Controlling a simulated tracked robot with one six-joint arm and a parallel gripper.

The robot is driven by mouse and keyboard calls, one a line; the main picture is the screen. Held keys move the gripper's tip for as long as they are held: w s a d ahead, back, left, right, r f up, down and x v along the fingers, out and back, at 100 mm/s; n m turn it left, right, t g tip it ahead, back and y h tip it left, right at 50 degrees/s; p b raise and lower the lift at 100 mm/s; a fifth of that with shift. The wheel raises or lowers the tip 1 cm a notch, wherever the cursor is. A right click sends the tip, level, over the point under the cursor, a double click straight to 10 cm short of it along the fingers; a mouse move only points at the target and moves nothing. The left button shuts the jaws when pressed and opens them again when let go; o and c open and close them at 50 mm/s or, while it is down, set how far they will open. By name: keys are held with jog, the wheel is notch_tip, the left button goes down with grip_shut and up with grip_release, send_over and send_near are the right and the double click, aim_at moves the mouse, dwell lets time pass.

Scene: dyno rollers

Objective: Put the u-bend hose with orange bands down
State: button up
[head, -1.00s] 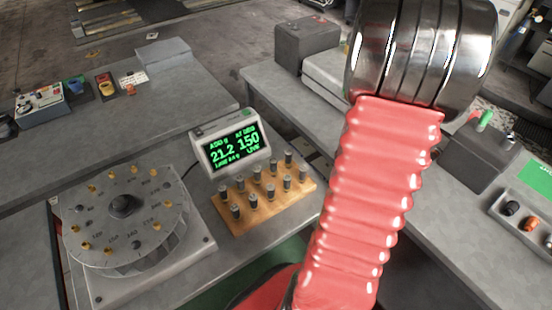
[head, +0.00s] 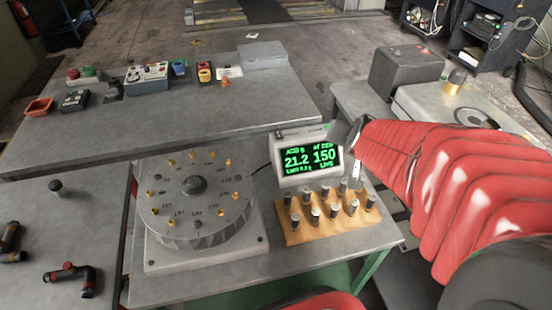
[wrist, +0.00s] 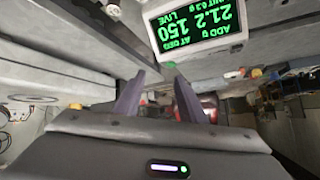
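My gripper shows in the wrist view (wrist: 158,92) with its two fingers apart. I see nothing held between them; a blurred reddish shape lies behind the right finger. In the head view the fingers are mostly hidden by my red sleeved arm, near the right side of the display. Two dark hose pieces lie on the left bench: a bent one with red-orange bands (head: 70,276), and another (head: 10,243) cut by the left edge. I cannot tell for sure which is the u-bend hose with orange bands.
A round indexed dial (head: 195,195) stands on the middle bench. Right of it are the green-lit display (head: 308,158) and a wooden peg block (head: 325,215). Control boxes (head: 147,78) line the back bench. A grey box (head: 405,68) stands at right. Bare bench top lies around the hoses.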

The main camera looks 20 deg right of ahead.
jog(key=s+a+r+n+g+y, duration=0.1)
jog(key=s+a+n+y, duration=0.1)
jog(key=a, duration=0.5)
jog(key=s+a+r+n+y, duration=0.2)
jog(key=a+n, duration=0.1)
jog(key=a, duration=0.5)
jog(key=s+a+r+n+g, duration=0.1)
jog(key=s+a+n+g, duration=0.1)
jog(key=s+a, duration=0.4)
jog(key=s+n, duration=0.1)
jog(key=s, duration=0.3)
jog(key=shift+a, duration=0.3)
jog(key=shift+o, duration=0.4)
jog(key=shift+r, duration=0.1)
jog(key=shift+c, duration=1.1)
